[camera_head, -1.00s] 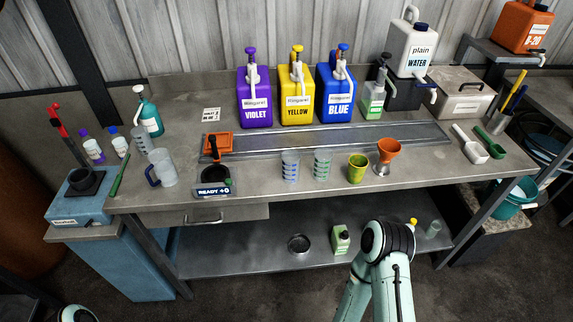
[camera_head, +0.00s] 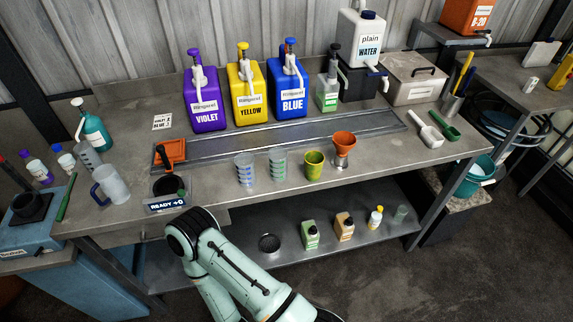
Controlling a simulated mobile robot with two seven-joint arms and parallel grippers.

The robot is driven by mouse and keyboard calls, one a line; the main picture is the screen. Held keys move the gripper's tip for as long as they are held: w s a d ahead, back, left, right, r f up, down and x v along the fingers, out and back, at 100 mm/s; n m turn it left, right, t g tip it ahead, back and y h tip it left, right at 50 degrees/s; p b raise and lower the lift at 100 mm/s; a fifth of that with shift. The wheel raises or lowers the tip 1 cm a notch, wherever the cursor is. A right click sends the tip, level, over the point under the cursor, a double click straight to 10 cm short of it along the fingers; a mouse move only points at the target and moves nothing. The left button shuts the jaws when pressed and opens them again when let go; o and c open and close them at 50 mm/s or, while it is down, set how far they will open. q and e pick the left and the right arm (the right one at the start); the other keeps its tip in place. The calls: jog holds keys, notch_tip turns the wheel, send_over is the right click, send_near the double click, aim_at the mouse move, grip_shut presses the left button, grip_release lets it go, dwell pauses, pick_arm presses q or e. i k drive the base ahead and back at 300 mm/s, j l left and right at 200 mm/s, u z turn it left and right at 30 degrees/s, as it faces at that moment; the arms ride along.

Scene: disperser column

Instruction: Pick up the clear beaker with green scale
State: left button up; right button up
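The clear beaker with green scale (camera_head: 278,164) stands upright on the workbench, in front of the long metal strip. A similar clear beaker with blue marks (camera_head: 244,171) stands just left of it, and a yellow-green cup (camera_head: 314,164) stands to its right. One of my mint arms shows at the bottom, in front of the bench, bent with its joint near the bench's front edge. No gripper fingers show in the picture, and nothing touches the beaker.
Violet (camera_head: 204,100), yellow (camera_head: 246,92) and blue (camera_head: 288,87) jugs stand behind the strip. An orange funnel (camera_head: 343,142) stands right of the cup. A black bowl on a scale (camera_head: 167,189) and a clear jug (camera_head: 112,186) are left. The bench front beside the beakers is clear.

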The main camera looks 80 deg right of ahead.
aim_at(278, 156)
jog(key=k+l, duration=0.4)
jog(key=l, duration=0.15)
jog(key=k+l+u, duration=0.1)
jog(key=k+l, duration=0.3)
jog(key=l, duration=0.2)
jog(key=k+l, duration=0.45)
jog(key=l+u, duration=0.05)
jog(key=l, duration=0.05)
